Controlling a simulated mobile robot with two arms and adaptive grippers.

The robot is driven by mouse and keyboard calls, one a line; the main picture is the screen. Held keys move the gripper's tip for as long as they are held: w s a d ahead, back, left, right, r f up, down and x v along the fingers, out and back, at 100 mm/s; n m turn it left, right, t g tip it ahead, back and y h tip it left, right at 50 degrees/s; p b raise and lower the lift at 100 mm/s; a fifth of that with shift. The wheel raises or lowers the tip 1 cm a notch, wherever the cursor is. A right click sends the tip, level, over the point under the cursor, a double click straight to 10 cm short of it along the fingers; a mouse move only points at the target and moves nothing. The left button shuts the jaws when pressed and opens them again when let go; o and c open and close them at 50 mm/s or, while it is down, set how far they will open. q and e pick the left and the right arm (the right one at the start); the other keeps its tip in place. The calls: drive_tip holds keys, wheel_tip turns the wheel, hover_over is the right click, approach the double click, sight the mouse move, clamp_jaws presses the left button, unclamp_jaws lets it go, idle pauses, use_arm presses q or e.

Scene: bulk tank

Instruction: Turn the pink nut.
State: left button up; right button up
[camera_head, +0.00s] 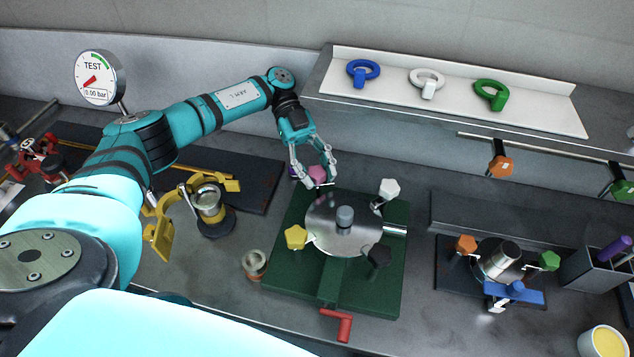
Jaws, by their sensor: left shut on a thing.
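The pink nut (317,174) sits at the back left of a round metal lid (325,235) on a green base (292,265). My left gripper (316,178) reaches down from behind and is shut on the pink nut, with a finger on each side of it. The fingers partly hide the nut. A white nut (390,188), a yellow nut (296,237) and a black nut (379,256) stand around the same lid. My right gripper is not in view.
A shelf at the back holds blue (362,72), white (427,82) and green (491,94) rings. A metal cup with a yellow clamp (207,203) stands left. A small jar (254,264) and a red handle (340,325) are near the base. A smaller fixture (498,262) stands right.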

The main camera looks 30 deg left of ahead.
use_arm(q)
drive_tip(key=shift+m+g+y+b, duration=0.7)
drive_tip(key=shift+m+g+b, duration=0.25)
drive_tip(key=shift+m+g, duration=0.05)
drive_tip(key=o, duration=1.2)
